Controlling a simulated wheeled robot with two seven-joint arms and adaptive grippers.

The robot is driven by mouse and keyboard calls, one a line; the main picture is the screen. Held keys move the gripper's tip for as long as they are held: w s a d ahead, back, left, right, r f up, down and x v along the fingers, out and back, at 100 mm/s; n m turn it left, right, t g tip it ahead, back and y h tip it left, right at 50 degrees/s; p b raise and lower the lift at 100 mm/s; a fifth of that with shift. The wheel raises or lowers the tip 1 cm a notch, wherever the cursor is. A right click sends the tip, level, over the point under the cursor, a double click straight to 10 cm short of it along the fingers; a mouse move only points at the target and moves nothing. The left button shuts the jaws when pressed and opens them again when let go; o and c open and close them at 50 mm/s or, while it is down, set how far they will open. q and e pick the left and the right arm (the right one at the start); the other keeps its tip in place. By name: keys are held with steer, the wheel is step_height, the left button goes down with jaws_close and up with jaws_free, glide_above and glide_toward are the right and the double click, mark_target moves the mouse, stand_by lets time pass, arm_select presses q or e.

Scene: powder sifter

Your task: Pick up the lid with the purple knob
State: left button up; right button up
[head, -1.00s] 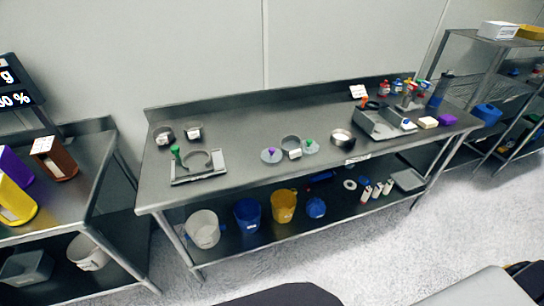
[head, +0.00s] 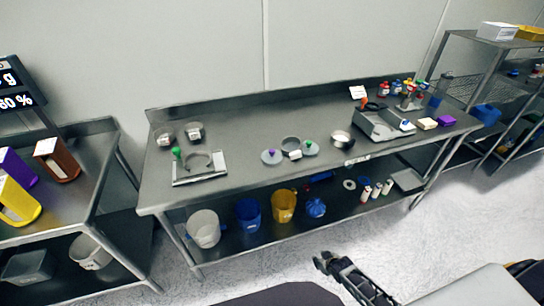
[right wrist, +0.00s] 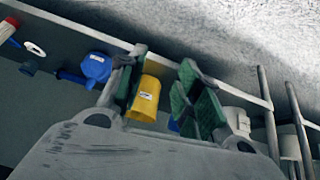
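The lid with the purple knob (head: 271,157) is a grey disc lying flat on the steel table, left of a grey ring-shaped sieve. My right gripper (head: 320,262) shows in the head view in front of the table, well short of the lid and low in the picture. In the right wrist view its two green-padded fingers (right wrist: 160,95) stand apart with nothing held between them. The lid does not show in the right wrist view. My left gripper is not in view.
The steel table (head: 240,130) holds a framed tray (head: 201,178) with a green-knobbed tool at left, a steel bowl (head: 341,138) and a scale-like device (head: 375,125) at right. A yellow bucket (head: 284,206) and other containers stand on the lower shelf.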

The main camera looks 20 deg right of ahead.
steer(key=w+r+t, duration=0.2)
steer(key=w+r, duration=0.6)
steer(key=r, duration=0.3)
steer(key=n+t+y+p, duration=0.2)
steer(key=n+t+y, duration=0.1)
steer(key=t+y, duration=0.15)
glide_toward(272, 154)
steer(key=d+v, duration=0.1)
steer(key=v, duration=0.3)
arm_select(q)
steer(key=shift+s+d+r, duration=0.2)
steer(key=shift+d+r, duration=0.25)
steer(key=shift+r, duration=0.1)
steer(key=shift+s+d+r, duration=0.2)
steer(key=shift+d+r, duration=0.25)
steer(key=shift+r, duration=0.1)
arm_select(e)
steer(key=shift+w+r, duration=0.2)
steer(key=shift+r, duration=0.45)
steer(key=shift+w, duration=0.1)
steer(key=shift+x, duration=4.2)
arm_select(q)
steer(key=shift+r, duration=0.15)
arm_select(e)
steer(key=shift+a, duration=0.15)
steer(key=shift+w, duration=0.1)
